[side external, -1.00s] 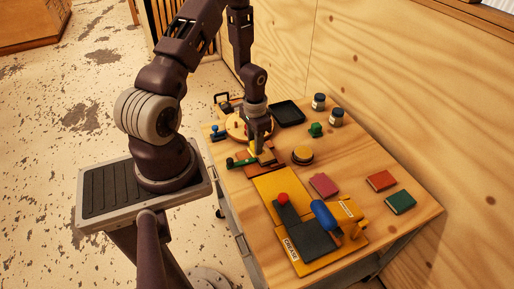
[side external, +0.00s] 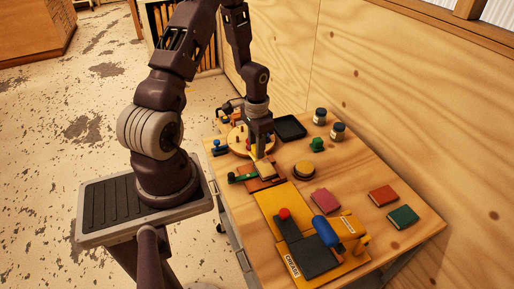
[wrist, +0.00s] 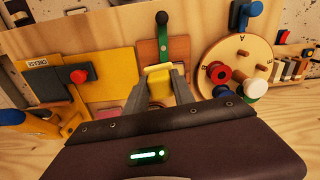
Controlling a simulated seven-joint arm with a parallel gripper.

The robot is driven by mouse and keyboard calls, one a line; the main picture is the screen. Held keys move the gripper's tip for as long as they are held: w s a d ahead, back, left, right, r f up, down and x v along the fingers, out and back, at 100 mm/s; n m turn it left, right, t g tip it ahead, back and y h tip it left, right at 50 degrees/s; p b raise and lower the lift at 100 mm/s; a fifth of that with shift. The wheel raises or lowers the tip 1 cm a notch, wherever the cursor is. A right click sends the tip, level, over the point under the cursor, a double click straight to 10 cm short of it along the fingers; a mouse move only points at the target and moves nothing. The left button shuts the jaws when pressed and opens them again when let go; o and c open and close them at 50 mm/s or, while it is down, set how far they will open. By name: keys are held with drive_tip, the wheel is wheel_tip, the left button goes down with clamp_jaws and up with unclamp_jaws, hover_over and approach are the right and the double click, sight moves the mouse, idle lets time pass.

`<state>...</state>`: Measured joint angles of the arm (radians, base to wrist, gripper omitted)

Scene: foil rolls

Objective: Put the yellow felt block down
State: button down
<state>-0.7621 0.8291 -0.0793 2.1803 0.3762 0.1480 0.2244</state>
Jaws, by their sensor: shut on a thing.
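The yellow felt block (wrist: 159,82) is between the two fingers of my gripper (wrist: 158,88) in the wrist view, and the fingers are shut on it. In the side view my gripper (side external: 261,150) points down over the reddish-brown board (side external: 268,184), with the block (side external: 265,168) at its tips. The board also shows in the wrist view (wrist: 147,52), beyond the block, with a green-handled tool (wrist: 162,46) lying across it. I cannot tell whether the block touches the board.
A round wooden disc (side external: 236,139) with coloured pegs stands close behind my gripper. A yellow crease fixture (side external: 330,262) with a red knob (side external: 284,213) is in front. A black tray (side external: 290,127) and a round yellow pad (side external: 304,170) lie nearby.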

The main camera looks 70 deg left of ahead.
drive_tip(key=w+a+f+m, duration=0.1)
drive_tip(key=w+a, duration=0.2)
drive_tip(key=w, duration=0.5)
drive_tip(key=w+a, duration=0.3)
drive_tip(key=w, duration=0.6)
drive_tip(key=f, duration=0.9)
drive_tip(key=shift+w+d+f, duration=0.15)
drive_tip(key=shift+d+f, duration=0.1)
drive_tip(key=shift+f, duration=0.15)
drive_tip(key=c, duration=1.1)
unclamp_jaws()
drive_tip(key=shift+f, duration=0.1)
drive_tip(key=shift+o, duration=0.2)
